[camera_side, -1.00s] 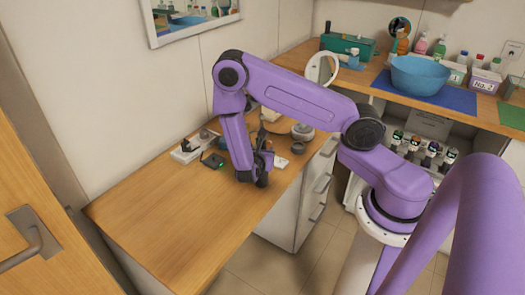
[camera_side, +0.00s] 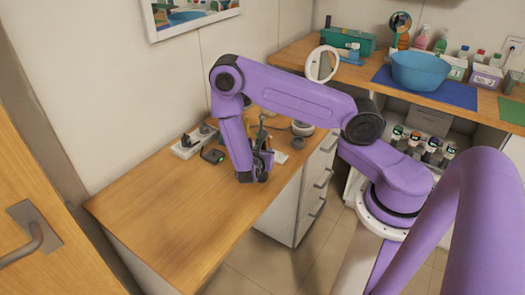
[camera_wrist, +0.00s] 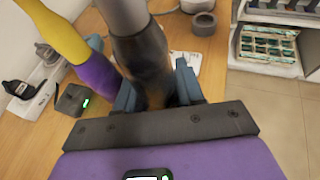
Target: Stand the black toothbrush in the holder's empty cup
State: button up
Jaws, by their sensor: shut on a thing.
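My gripper (camera_wrist: 155,92) is low over the wooden desk, its fingers shut on a dark, long thing (camera_wrist: 142,58), which I take to be the black toothbrush. It is grey towards the top of the wrist view and darker between the fingers. A yellow and purple stick (camera_wrist: 62,36) slants close beside the left finger. In the side view my gripper (camera_side: 262,155) is near the desk's right edge, with a thin dark upright shape above it. I cannot make out the holder or its empty cup; the arm and gripper cover that part of the desk.
A white power strip (camera_side: 190,146) and a small dark device with a green light (camera_side: 212,155) lie to the left. A grey round pot (camera_wrist: 203,24) stands beyond my gripper. The front of the desk (camera_side: 170,215) is bare. A blue bowl (camera_side: 420,72) stands on the back counter.

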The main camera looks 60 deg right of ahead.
jog(key=shift+f, duration=0.4)
jog(key=o, duration=1.2)
jog(key=shift+a, duration=0.1)
jog(key=v, duration=1.7)
jog(key=shift+r, duration=0.1)
